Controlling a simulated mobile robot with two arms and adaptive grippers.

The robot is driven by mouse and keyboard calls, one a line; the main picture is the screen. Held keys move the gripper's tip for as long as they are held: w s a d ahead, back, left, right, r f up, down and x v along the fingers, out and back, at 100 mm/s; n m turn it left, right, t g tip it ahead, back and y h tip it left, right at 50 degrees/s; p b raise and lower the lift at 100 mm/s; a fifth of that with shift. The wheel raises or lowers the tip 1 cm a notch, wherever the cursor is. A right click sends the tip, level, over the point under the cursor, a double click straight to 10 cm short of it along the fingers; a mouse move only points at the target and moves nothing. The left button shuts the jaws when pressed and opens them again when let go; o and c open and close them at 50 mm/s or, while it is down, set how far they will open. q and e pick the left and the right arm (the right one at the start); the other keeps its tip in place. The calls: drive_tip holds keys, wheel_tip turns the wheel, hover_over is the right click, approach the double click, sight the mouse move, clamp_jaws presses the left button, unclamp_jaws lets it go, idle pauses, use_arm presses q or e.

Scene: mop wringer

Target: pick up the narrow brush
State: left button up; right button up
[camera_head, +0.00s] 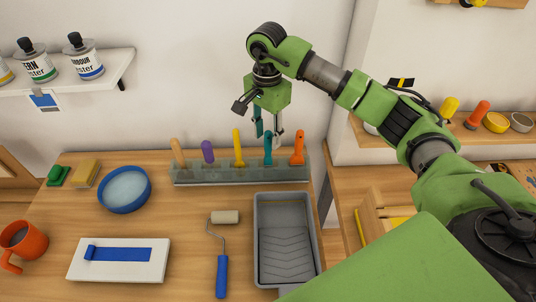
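A grey-green rack (240,173) at the back of the wooden table holds several upright tools. Their handles are wooden (179,154), purple (208,151), yellow (238,148), teal (268,149) and orange (298,148). Their lower ends are hidden in the rack, so I cannot tell which one is the narrow brush. My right gripper (268,128) points down just above the teal handle. Its fingers are apart, with nothing visibly held between them; I cannot tell whether they touch the handle. My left gripper is out of view.
A grey paint tray (262,243), a blue-handled roller (222,275), a white board with a blue stripe (75,265), a blue-rimmed bowl (104,199), sponges (86,173) and an orange mug (34,244) are on the table. A shelf with cans (120,65) hangs at the upper left.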

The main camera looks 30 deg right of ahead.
sight(267, 156)
wheel_tip(267, 156, down, 2)
drive_tip(key=shift+s+a+f+p, duration=0.1)
drive_tip(key=shift+s+p, duration=0.05)
drive_tip(key=shift+p, duration=0.3)
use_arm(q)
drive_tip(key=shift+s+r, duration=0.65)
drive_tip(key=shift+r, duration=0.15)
use_arm(e)
drive_tip(key=shift+f, duration=0.5)
drive_tip(key=shift+c, duration=0.4)
clamp_jaws()
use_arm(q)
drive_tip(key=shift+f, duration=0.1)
use_arm(e)
drive_tip(key=shift+r, duration=0.2)
drive_tip(key=shift+r+b, duration=0.35)
wheel_tip(267, 156, up, 8)
drive_tip(key=b, duration=0.2)
drive_tip(key=shift+f+b, duration=0.2)
drive_tip(key=shift+b, duration=0.2)
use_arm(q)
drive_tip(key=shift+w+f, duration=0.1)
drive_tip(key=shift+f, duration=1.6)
use_arm(e)
drive_tip(key=shift+r, duration=0.75)
